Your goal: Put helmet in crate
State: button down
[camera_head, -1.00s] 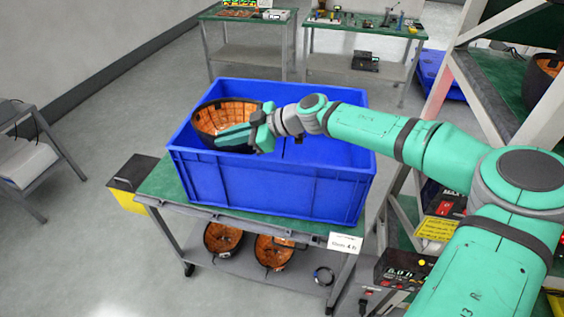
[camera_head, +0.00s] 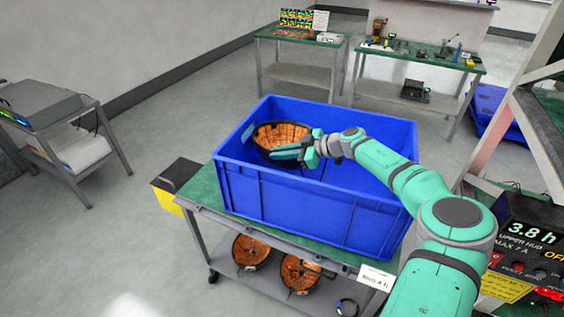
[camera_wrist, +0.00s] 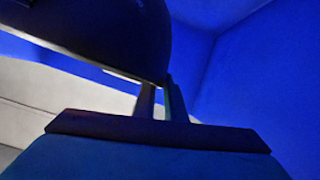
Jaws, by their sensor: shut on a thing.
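The helmet (camera_head: 279,135) is dark outside with an orange lining, and its open side faces up. It is inside the left part of the blue crate (camera_head: 290,208), with its rim near the level of the crate's rim. My gripper (camera_head: 300,152) is shut on the helmet's right edge. In the wrist view, the helmet's dark shell (camera_wrist: 95,30) fills the upper left and the fingers (camera_wrist: 160,103) meet at its edge. Blue crate walls (camera_wrist: 250,70) surround it there. Whether the helmet touches the crate floor is hidden.
The crate stands on a green-topped cart (camera_head: 203,190). Two more orange-lined helmets (camera_head: 250,252) (camera_head: 298,272) lie on its lower shelf. A black and yellow box (camera_head: 172,185) is at the cart's left. A metal rack (camera_head: 535,115) stands at right. The crate's right part is empty.

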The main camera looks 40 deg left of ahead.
aim_at(281, 163)
jog(key=shift+w+a+f, duration=0.2)
jog(key=shift+w+f, duration=0.15)
jog(key=shift+f, duration=0.1)
jog(key=shift+w+a+f, duration=0.15)
jog(key=shift+w+f, duration=0.2)
jog(key=shift+f, duration=0.1)
jog(key=shift+w+f, duration=0.1)
jog(key=shift+f, duration=2.05)
jog(key=c, duration=1.8)
grip_release()
jog(key=shift+r, duration=0.2)
jog(key=shift+r+v, duration=0.15)
jog(key=shift+v, duration=2.95)
jog(key=shift+r+v, duration=0.15)
jog(key=shift+v, duration=2.9)
